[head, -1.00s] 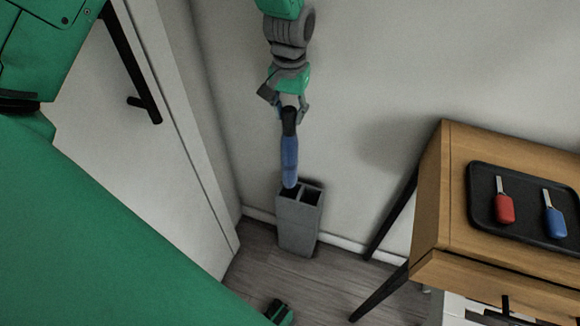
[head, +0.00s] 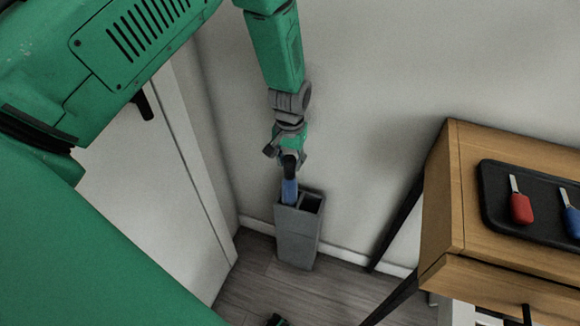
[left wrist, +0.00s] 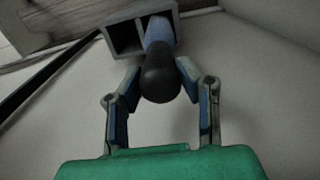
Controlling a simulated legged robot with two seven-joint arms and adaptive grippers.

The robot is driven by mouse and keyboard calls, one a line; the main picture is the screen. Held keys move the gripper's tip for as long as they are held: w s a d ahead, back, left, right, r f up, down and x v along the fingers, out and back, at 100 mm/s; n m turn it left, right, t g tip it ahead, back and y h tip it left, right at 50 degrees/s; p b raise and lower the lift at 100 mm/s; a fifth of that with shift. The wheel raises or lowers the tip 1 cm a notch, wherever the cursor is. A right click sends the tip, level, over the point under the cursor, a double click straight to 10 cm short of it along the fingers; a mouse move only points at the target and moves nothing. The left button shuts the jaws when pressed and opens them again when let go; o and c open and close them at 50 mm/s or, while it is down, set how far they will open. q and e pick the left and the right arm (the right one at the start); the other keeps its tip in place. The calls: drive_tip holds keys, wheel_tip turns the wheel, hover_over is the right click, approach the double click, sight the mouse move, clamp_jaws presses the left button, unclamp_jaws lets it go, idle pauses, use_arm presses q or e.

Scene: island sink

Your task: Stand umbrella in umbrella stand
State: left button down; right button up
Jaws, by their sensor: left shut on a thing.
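The blue umbrella (head: 289,190) with its black handle (head: 289,166) is upright, its lower part inside the left compartment of the grey umbrella stand (head: 296,238). My left gripper (head: 288,160) is just above the stand, shut on the black handle. In the left wrist view the handle (left wrist: 161,78) sits between the two fingers (left wrist: 160,92), with the blue body going down into one compartment of the stand (left wrist: 124,38). The other compartment is empty. The umbrella's lower end is hidden inside the stand.
A wooden side table (head: 449,215) stands to the right, with a black tray (head: 493,205) bearing a red-handled item (head: 520,207) and a blue-handled item (head: 571,219). The wall is close behind the stand. A white door (head: 150,190) is at the left.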

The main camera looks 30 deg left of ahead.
use_arm(q)
drive_tip(key=shift+f, duration=0.9)
drive_tip(key=c, duration=1.1)
unclamp_jaws()
drive_tip(key=shift+c, duration=0.2)
